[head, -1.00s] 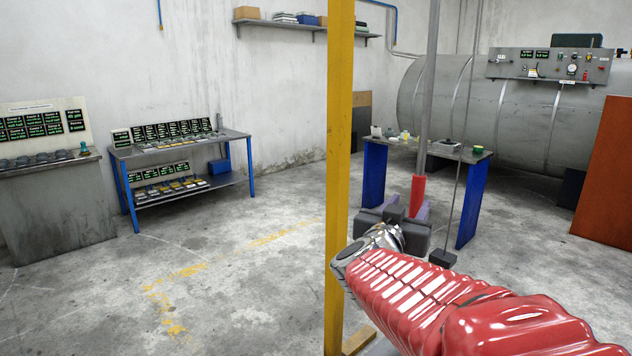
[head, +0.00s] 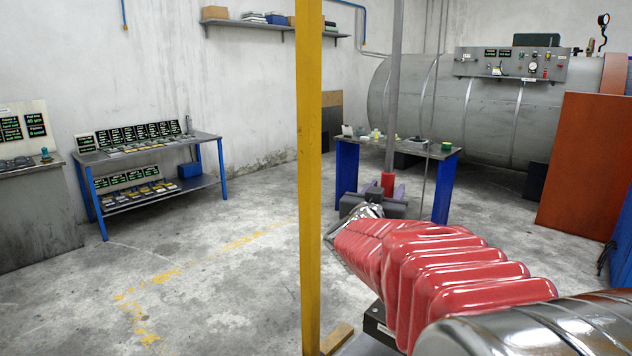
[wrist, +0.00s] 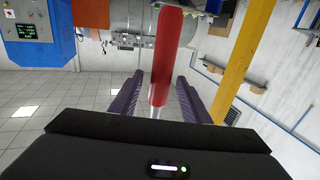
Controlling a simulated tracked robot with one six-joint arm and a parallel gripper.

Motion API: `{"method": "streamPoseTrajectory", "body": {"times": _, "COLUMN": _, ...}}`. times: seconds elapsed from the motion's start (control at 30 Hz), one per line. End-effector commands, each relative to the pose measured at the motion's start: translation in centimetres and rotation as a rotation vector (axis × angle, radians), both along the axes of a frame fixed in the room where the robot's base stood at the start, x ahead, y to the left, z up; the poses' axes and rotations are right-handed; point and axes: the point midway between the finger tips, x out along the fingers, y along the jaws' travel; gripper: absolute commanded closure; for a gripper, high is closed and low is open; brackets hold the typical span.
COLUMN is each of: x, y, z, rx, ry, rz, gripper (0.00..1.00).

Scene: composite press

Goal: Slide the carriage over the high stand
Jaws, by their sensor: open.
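A red handle (head: 388,181) sits at the lower end of a grey upright rod (head: 393,90) in the head view. My gripper (head: 398,190) is open at this handle, its purple fingers partly hidden by its own dark body. In the wrist view the red handle (wrist: 166,50) stands between the two spread fingers of my gripper (wrist: 161,80). Gaps show on both sides of it, but I cannot tell how deep it sits between them. I cannot identify the carriage or the high stand for sure in either view.
A yellow post (head: 310,150) stands close by, left of my arm; it also shows in the wrist view (wrist: 243,60). A blue-legged table (head: 440,195) is behind my gripper. A thin rod (head: 430,120) hangs right of the handle. Floor at the left (head: 210,280) is clear.

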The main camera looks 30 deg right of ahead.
Motion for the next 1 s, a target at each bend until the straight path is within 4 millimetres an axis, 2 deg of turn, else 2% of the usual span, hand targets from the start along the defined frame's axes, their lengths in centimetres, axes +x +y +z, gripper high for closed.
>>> {"method": "streamPoseTrajectory", "body": {"times": 0.4, "x": 3.0, "y": -3.9, "z": 0.0, "rx": 0.000, "ry": 0.000, "rz": -0.001, "gripper": 0.57}}
{"method": "streamPoseTrajectory", "body": {"times": 0.83, "x": 3.4, "y": -4.3, "z": 0.0, "rx": 0.000, "ry": 0.000, "rz": 0.001, "gripper": 0.57}}
{"method": "streamPoseTrajectory", "body": {"times": 1.0, "x": 3.4, "y": -4.3, "z": 0.0, "rx": 0.000, "ry": 0.000, "rz": 0.001, "gripper": 0.69}}
